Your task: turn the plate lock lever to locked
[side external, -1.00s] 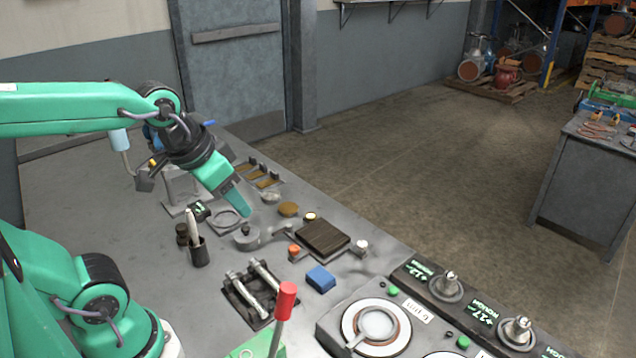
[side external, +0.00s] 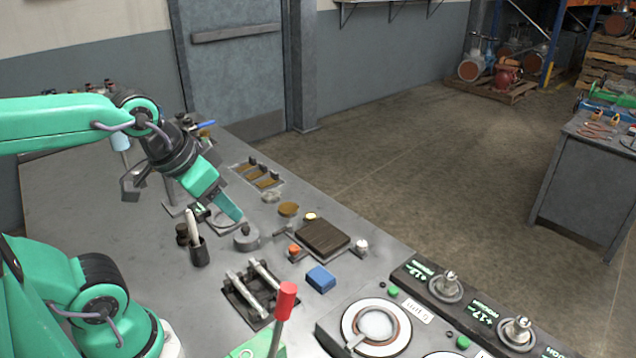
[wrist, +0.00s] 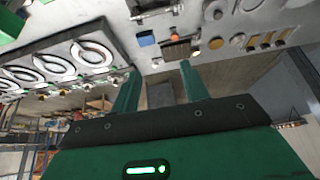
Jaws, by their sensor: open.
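The plate also shows in the wrist view (wrist: 176,49). My gripper (side external: 238,217) is left of the plate, close to a round grey lidded piece (side external: 247,240), apart from the plate. In the wrist view its two fingers (wrist: 159,69) are spread and empty.
A blue block (side external: 320,279), a rack with metal rods (side external: 254,290) and a red-handled lever (side external: 285,302) stand nearer the camera. A cup with a white tool (side external: 198,252) is left of my gripper. Round dial stations (side external: 376,328) line the front right.

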